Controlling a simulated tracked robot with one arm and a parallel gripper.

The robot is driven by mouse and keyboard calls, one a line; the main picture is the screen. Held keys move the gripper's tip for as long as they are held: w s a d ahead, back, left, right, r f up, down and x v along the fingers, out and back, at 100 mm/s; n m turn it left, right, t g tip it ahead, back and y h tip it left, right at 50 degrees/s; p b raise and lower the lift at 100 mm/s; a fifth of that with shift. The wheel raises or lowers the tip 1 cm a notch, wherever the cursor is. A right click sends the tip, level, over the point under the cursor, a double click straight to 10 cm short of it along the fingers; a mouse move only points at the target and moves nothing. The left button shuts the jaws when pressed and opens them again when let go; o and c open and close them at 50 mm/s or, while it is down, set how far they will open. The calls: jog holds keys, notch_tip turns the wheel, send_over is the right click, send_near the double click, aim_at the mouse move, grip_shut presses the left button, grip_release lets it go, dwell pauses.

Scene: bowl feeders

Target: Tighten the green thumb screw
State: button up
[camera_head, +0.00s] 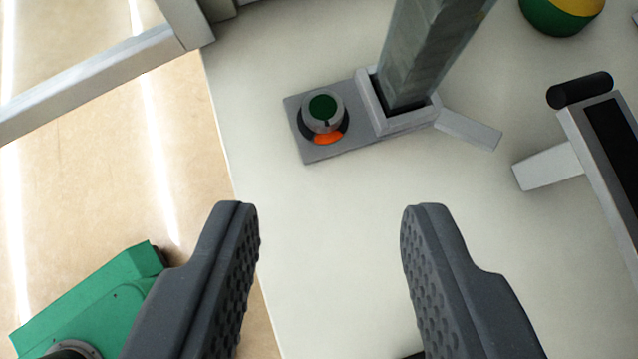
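A round grey knob with a green top (323,108) sits on a grey base plate (350,146); it is the only green screw-like part I see. A small dark mark shows on the knob's near edge, and an orange arc (328,138) shows just below it. My gripper (330,215) is open and empty, its two dark ribbed fingers wide apart. The knob is farther up the picture than the fingertips, between them and slightly left of centre, and nothing touches it.
A tall grey post (425,50) rises from the plate right of the knob. A grey frame with a black roller (580,90) stands at right. A green and yellow round object (560,12) is at top right. A green part (95,300) is lower left, beyond the white table's edge.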

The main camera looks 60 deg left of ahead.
notch_tip(320, 180, down, 2)
jog(key=b, duration=0.3)
send_near(328, 114)
jog(key=x, duration=0.8)
jog(key=shift+r, duration=0.1)
